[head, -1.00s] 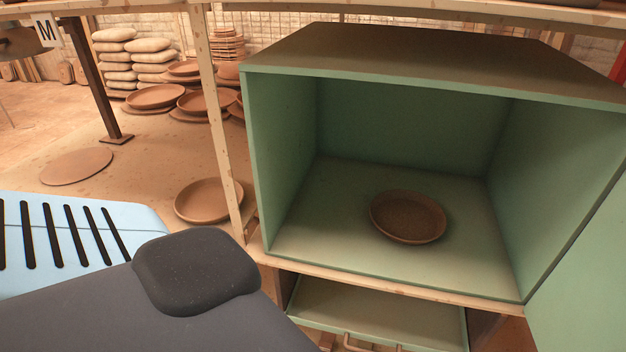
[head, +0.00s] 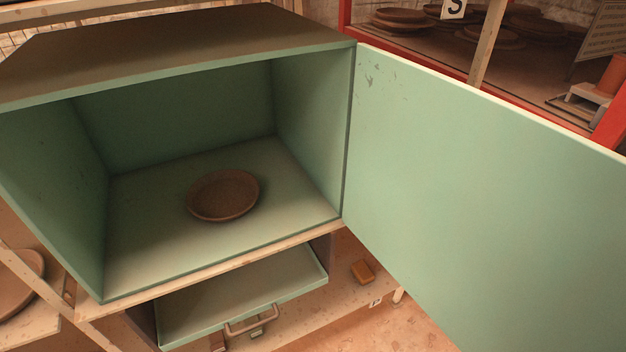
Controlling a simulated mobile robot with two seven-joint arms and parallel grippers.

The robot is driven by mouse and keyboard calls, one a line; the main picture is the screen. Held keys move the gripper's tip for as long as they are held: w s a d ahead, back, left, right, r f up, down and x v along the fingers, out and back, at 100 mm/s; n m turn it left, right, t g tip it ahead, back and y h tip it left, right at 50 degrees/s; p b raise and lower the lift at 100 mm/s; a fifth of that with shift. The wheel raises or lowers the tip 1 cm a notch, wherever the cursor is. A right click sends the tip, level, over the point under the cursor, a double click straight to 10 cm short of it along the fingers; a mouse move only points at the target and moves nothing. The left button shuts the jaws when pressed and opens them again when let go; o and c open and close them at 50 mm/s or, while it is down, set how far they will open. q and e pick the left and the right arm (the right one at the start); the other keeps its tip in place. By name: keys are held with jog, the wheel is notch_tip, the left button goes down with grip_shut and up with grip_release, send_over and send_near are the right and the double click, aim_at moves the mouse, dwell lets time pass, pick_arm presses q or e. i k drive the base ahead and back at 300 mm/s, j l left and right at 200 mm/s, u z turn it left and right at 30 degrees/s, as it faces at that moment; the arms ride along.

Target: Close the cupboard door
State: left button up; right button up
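The green cupboard (head: 318,125) stands open at the left and middle of the head view. Its green door (head: 480,180) is hinged on the cupboard's right side and swung wide open toward the right of the picture. The door's outer end runs out of the frame. A round brown clay dish (head: 223,195) lies on the cupboard floor, clear of the front edge. Neither of my grippers shows in this view.
Below the cupboard, a green drawer (head: 245,300) with a metal handle (head: 251,321) is pulled out. A small orange-brown block (head: 362,272) lies on the lower wooden shelf. A red frame (head: 346,15) and clay dishes stand behind the door.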

aim_at(505, 224)
jog(key=l, duration=3.2)
jog(key=u, duration=1.55)
